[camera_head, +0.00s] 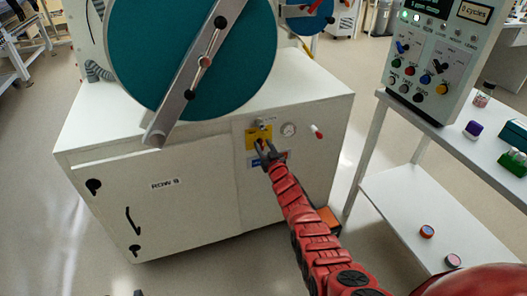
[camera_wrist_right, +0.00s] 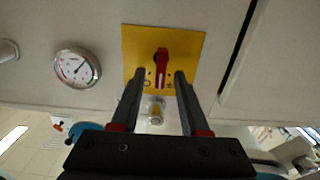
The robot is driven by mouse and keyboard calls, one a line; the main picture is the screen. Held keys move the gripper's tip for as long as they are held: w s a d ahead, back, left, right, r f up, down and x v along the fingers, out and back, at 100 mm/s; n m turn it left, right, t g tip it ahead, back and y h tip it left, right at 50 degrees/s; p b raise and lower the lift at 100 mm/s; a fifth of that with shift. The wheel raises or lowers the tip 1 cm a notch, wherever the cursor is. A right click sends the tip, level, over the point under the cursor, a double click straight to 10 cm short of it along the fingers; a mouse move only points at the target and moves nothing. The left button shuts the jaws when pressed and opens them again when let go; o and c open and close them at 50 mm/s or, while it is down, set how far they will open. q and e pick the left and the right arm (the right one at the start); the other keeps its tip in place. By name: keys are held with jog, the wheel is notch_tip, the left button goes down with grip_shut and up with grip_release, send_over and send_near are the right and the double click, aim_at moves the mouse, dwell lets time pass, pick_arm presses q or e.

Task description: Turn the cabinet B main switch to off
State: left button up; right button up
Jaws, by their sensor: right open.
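The cabinet (camera_head: 190,190) is a white box labelled "ROW B". Its main switch is a red handle (camera_wrist_right: 162,66) on a yellow plate (camera_wrist_right: 190,42), upright in the right wrist view. In the head view the yellow plate (camera_head: 252,134) is on the cabinet front, and my gripper partly hides the switch. My right gripper (camera_head: 262,147) is open in front of the plate. In the right wrist view its two fingers (camera_wrist_right: 166,73) are on either side of the handle's lower end; I cannot tell whether they touch it. A dark tip at the bottom edge of the head view may be my left gripper.
A round gauge (camera_head: 288,129) and a red-tipped knob (camera_head: 317,132) sit right of the switch. A large teal disc (camera_head: 150,60) rises above the cabinet. A shelf (camera_head: 400,200) with a control panel (camera_head: 430,75) stands to the right, with floor between.

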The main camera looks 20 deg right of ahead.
jog(key=shift+w, duration=0.1)
jog(key=shift+c, duration=0.3)
grip_shut()
jog(key=n, duration=0.2)
jog(key=shift+a+n, duration=0.25)
jog(key=shift+n, duration=0.15)
jog(key=shift+a+f+n+b, duration=0.15)
jog(key=shift+n+b, duration=0.35)
jog(key=shift+n, duration=1)
jog(key=shift+o, duration=0.3)
grip_release()
